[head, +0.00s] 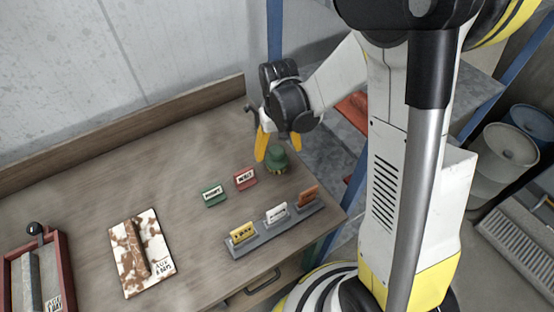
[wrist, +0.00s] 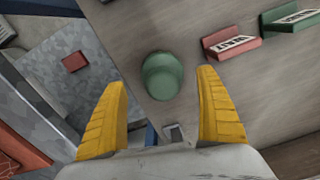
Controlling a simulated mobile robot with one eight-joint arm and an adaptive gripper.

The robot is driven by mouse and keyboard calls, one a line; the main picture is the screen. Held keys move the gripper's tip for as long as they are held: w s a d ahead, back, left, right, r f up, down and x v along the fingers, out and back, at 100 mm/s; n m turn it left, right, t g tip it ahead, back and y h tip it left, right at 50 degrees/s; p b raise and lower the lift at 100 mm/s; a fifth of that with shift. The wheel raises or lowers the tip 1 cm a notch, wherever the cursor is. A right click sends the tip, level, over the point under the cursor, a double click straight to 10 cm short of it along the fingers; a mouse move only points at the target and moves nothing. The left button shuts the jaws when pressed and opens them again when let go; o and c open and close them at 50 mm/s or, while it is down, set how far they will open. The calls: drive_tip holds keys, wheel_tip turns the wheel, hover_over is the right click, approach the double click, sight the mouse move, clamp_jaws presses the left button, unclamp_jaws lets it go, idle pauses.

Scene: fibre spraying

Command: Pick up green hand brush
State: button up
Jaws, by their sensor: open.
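The green hand brush (head: 277,161) stands near the far right edge of the wooden table. It has a rounded green top and a yellowish lower part. In the wrist view the green brush (wrist: 162,76) shows from above, round, centred between and beyond my fingertips. My gripper (head: 278,143) has yellow fingers and is open just above the brush, pointing down. In the wrist view my gripper (wrist: 161,85) is spread wide with nothing between the fingers. One finger partly overlaps the brush in the head view, and I cannot tell whether they touch.
A red labelled block (head: 245,179) and a green labelled block (head: 214,195) lie close by. A grey rack (head: 262,241) holds yellow, white and orange cards at the front edge. A patterned board (head: 158,226) and red tray (head: 66,247) are left. The table edge is beside the brush.

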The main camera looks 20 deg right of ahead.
sight(277, 161)
drive_tip(key=f+b, duration=0.1)
drive_tip(key=f, duration=0.1)
drive_tip(key=f+b, duration=0.1)
drive_tip(key=f, duration=0.2)
drive_tip(key=shift+w+a+f, duration=0.1)
drive_tip(key=shift+a, duration=0.1)
drive_tip(key=c, duration=1.3)
drive_tip(key=shift+r, duration=0.55)
drive_tip(key=r, duration=0.1)
drive_tip(key=r+p, duration=0.1)
drive_tip(key=s+r+p, duration=0.1)
drive_tip(key=r, duration=0.1)
drive_tip(key=shift+d, duration=0.3)
drive_tip(key=s+d+r+p, duration=0.1)
drive_tip(key=s+d+r, duration=0.1)
drive_tip(key=s, duration=0.1)
drive_tip(key=s+d+r+p, duration=0.1)
drive_tip(key=s+r, duration=0.1)
drive_tip(key=s, duration=0.1)
drive_tip(key=s+d+r+p, duration=0.1)
drive_tip(key=s+d+r, duration=0.1)
drive_tip(key=s, duration=0.1)
drive_tip(key=shift+d, duration=0.3)
